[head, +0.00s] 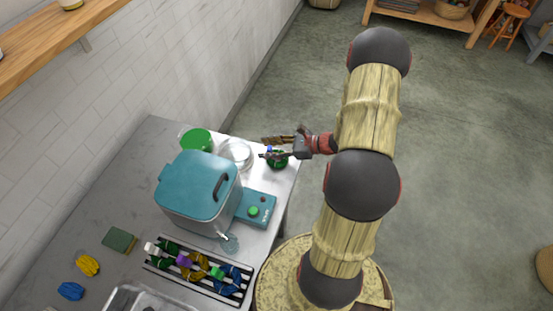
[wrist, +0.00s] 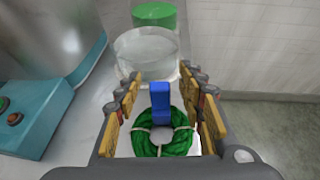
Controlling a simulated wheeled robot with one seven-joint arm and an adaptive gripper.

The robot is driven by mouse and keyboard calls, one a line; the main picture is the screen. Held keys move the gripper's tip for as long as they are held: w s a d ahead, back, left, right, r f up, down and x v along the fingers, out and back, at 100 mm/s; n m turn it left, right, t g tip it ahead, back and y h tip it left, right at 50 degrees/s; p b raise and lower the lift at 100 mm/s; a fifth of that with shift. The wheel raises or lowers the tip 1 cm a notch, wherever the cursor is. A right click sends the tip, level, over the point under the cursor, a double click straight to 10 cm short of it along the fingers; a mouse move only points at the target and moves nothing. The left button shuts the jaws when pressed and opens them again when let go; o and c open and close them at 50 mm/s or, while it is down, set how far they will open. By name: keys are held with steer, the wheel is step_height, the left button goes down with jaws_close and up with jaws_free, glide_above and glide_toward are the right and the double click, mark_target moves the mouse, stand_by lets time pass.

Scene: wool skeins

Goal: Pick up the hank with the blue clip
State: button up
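The hank with the blue clip is a ring of green wool (wrist: 163,143) with pale ties, on the grey counter. Its blue clip (wrist: 160,100) stands up from the far side of the ring. In the head view, the green hank (head: 279,163) is partly hidden by my gripper at the counter's right end, and a bit of the blue clip (head: 269,149) shows. My gripper (wrist: 160,82) is open, its fingers on the left and right of the hank with gaps to both sides. In the head view, my gripper (head: 270,148) reaches in from the right.
A glass bowl (wrist: 147,55) and a green container (wrist: 154,16) stand beyond the hank. A teal-lidded vat (head: 200,188) with a control box (head: 256,209) is to the left. A striped rack (head: 233,297) holds several clipped hanks. The counter's right edge is close.

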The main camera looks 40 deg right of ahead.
steer(key=shift+c, duration=1.3)
steer(key=c, duration=0.7)
jaws_close()
